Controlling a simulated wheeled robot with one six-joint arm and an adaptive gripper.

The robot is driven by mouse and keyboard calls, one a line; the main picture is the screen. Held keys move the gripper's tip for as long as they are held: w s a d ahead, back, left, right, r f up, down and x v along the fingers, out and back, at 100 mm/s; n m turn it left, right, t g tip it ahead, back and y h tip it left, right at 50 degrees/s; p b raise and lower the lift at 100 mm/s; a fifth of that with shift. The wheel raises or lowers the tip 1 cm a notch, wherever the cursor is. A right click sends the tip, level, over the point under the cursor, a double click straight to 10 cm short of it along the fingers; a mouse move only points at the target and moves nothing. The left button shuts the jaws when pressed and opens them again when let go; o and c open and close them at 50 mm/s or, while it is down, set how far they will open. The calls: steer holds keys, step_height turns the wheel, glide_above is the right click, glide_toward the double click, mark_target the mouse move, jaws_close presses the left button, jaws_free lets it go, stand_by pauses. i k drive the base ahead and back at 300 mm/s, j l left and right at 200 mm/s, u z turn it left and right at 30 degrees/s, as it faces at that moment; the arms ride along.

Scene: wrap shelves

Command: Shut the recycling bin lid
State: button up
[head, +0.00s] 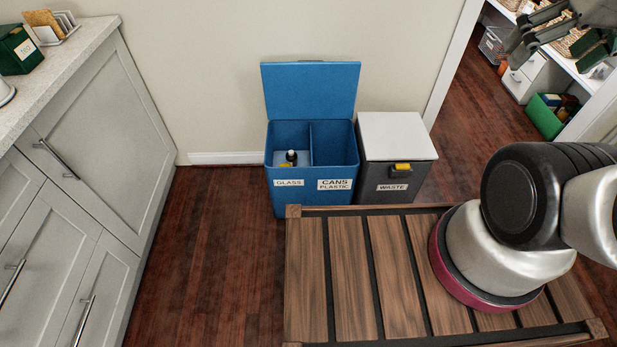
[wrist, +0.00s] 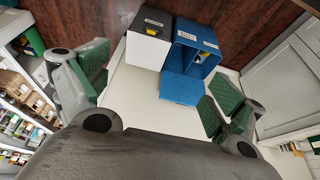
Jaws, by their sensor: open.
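The blue recycling bin (head: 308,198) stands on the floor against the wall, with GLASS and CANS PLASTIC labels on its front. Its blue lid (head: 310,90) is open, standing upright against the wall behind it. A small dark bottle (head: 291,157) shows in the left, glass compartment; the right compartment looks empty. The bin also shows in the wrist view (wrist: 184,52), with its lid (wrist: 182,88) nearer the camera. My gripper (head: 562,42) is at the upper right of the head view, well apart from the bin. Its green-padded fingers are spread wide in the wrist view (wrist: 158,97), with nothing between them.
A grey waste bin (head: 392,183) with a shut white lid (head: 397,136) stands right beside the recycling bin. Grey cabinets (head: 85,150) line the left. A doorway with shelves (head: 553,70) is at the right. Wooden floor (head: 215,240) is clear left of my base.

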mark_target(300, 90)
steer(key=i+j+u, duration=0.25)
steer(key=i+j, duration=0.15)
steer(key=i+j+u, duration=0.3)
steer(key=i, duration=0.2)
